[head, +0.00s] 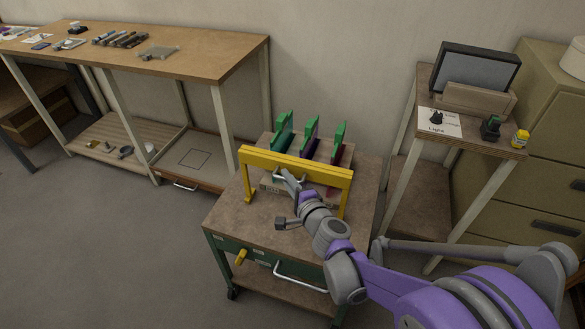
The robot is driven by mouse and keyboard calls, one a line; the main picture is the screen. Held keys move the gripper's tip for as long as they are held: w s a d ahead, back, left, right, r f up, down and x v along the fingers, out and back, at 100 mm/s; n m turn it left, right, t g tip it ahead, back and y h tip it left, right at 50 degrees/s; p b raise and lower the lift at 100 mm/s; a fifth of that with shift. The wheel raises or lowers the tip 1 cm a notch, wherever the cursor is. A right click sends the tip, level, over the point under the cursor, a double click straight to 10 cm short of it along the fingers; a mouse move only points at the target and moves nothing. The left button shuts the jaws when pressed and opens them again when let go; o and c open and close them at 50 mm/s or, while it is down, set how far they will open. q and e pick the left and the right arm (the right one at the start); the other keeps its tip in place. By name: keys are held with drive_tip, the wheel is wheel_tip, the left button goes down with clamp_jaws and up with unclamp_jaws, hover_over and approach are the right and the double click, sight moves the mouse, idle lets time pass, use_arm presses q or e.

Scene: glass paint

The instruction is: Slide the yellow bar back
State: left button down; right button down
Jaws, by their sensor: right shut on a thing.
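The yellow bar (320,171) spans the top of a small brown-topped cart (228,222), held up by a yellow leg at each end. A grey handle shows at the middle of the bar. My right gripper (287,177) is at that handle, just in front of the bar, and is shut on it. The gripper and wrist hide part of the handle and of what lies behind. My left gripper is not in view.
Several upright panels with green edges (338,130) stand behind the bar. A long workbench (205,62) with tools is at the left. The floor (110,240) at the left is clear.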

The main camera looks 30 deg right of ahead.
drive_tip(key=shift+s+a, duration=0.15)
drive_tip(key=c, duration=0.9)
unclamp_jaws()
drive_tip(key=shift+s, duration=0.1)
drive_tip(key=s, duration=0.3)
drive_tip(key=s+r+p, duration=0.1)
drive_tip(key=s, duration=0.6)
drive_tip(key=shift+s+a+r+p, duration=0.25)
drive_tip(key=shift+a+p, duration=0.05)
drive_tip(key=shift+a, duration=0.1)
